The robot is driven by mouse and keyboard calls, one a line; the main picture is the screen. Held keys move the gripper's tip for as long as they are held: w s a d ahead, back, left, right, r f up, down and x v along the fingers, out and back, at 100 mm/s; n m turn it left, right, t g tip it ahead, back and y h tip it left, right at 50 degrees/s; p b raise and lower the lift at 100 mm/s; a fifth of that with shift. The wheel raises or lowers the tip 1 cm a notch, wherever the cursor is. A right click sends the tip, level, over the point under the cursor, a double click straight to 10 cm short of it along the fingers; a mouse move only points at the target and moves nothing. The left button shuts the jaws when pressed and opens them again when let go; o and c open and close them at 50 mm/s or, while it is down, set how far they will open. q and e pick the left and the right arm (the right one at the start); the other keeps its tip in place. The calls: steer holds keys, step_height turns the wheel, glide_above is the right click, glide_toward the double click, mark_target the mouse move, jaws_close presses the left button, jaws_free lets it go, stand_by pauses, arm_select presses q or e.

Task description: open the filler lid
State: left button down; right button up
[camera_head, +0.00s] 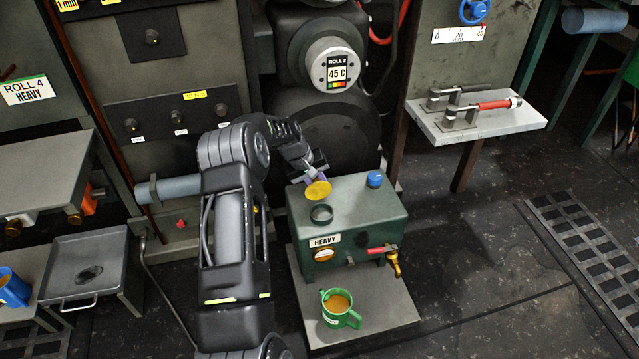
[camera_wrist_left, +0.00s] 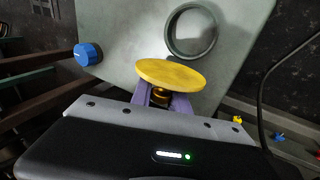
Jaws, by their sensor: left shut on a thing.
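The filler lid is a yellow disc (camera_head: 318,190). It also shows in the left wrist view (camera_wrist_left: 170,74), tilted, with a brass-coloured part under it. My left gripper (camera_head: 314,176) is shut on the lid, with its purple fingers (camera_wrist_left: 163,101) around the brass-coloured part. The lid is held above the green tank (camera_head: 365,205), apart from the round filler opening (camera_head: 321,214). The opening's dark ring (camera_wrist_left: 192,31) is uncovered in the left wrist view. My right gripper is not in view.
A blue cap (camera_head: 375,179) stands on the tank top. A red-handled lever (camera_head: 381,249) and brass tap (camera_head: 396,267) are on its front. A green mug (camera_head: 340,309) with amber liquid stands on the plate (camera_head: 390,304) below. A roll housing is close behind.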

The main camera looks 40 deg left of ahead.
mark_target(316, 179)
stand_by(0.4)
arm_select(q)
steer(key=c, duration=1.3)
jaws_free()
steer(key=p+v, duration=0.2)
steer(key=v, duration=0.5)
steer(key=shift+a+r, duration=0.15)
steer(key=shift+r, duration=0.1)
steer(key=shift+r, duration=0.1)
